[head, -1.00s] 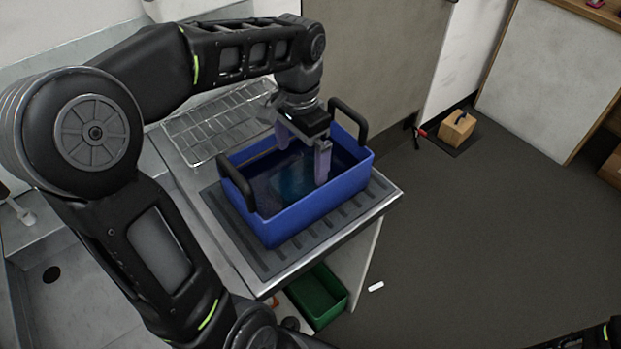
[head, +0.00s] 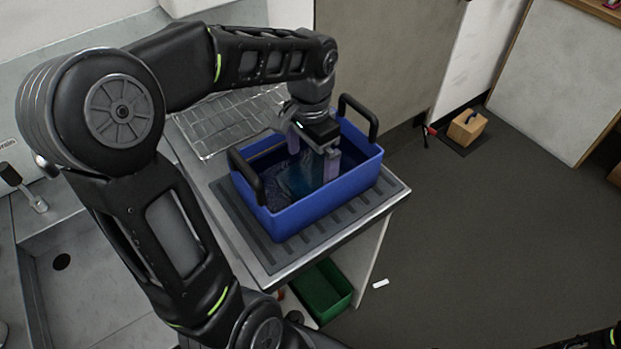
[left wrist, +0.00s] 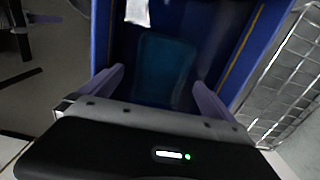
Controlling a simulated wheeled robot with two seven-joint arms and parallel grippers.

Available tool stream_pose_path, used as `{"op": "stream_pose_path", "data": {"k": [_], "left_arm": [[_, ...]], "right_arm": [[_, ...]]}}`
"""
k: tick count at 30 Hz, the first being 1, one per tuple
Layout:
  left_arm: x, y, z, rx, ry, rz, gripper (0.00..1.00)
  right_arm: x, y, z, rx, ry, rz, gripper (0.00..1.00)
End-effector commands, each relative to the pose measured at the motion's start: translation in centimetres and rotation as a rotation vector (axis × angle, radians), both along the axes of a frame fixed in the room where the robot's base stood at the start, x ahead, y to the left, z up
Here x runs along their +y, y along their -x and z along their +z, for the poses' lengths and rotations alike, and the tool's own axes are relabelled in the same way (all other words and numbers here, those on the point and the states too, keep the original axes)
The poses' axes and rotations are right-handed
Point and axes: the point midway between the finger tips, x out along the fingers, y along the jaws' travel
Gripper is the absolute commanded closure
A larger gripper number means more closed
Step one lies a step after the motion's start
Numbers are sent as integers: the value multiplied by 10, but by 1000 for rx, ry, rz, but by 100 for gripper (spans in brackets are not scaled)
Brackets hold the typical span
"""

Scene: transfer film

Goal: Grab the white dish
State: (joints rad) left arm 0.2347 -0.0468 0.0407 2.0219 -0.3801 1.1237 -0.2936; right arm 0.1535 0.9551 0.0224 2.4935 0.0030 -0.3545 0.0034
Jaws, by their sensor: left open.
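I cannot make out a white dish for certain in either view. A small white piece (head: 380,283) lies on the floor beside the counter. A pale patch (left wrist: 137,12) shows at the top of the left wrist view, over the blue tub; I cannot tell what it is. The blue tub (head: 335,201) with black handles stands on the counter and holds dark liquid. A teal rectangular patch (left wrist: 165,70) shows inside it. My left gripper (head: 314,160) is open and points down into the tub, with nothing visible between its fingers.
A sink (head: 85,265) is at the left. A green bin (head: 322,290) sits below the counter. A wooden block (head: 466,127) stands on the floor.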

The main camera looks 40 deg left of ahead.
Motion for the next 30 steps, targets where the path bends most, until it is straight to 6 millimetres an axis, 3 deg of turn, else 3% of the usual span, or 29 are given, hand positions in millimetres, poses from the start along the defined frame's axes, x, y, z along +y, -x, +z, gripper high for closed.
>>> {"op": "stream_pose_path", "data": {"k": [11, 30], "left_arm": [[2, -1, -46, 4, 1, 0, 0], [2, -1, -47, 2, 0, 0, 2]], "right_arm": [[-1, 1, 9, 4, 3, -1, 64], [-1, 1, 9, 4, 2, -1, 64]]}}
